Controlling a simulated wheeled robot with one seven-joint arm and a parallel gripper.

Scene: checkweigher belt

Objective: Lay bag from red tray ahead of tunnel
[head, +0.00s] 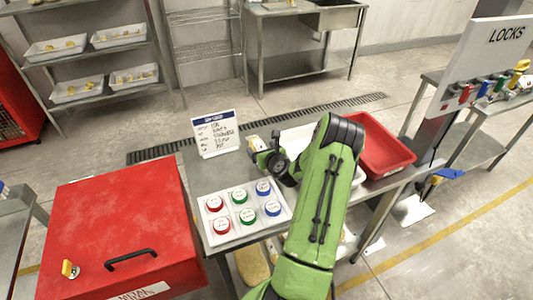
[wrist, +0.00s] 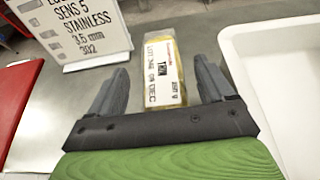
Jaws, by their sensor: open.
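A small clear bag (wrist: 165,65) with yellowish contents and a white printed label lies between the fingers of my gripper (wrist: 160,78) in the wrist view. My gripper is open, with a gap on each side of the bag. The bag's near end is hidden by the gripper body. In the head view my gripper (head: 272,158) is low over the grey steel table, where a yellowish bit of the bag (head: 256,143) shows beyond it. The red tray (head: 385,150) is at the table's right end, partly behind my arm; its visible floor looks empty. I cannot identify the tunnel for certain.
A white tray (head: 300,138) stands right of my gripper, partly hidden by my arm. A printed sign (head: 215,133) stands to the left. A white panel of coloured round buttons (head: 243,212) lies nearer. A large red box (head: 125,230) with a black handle stands at left.

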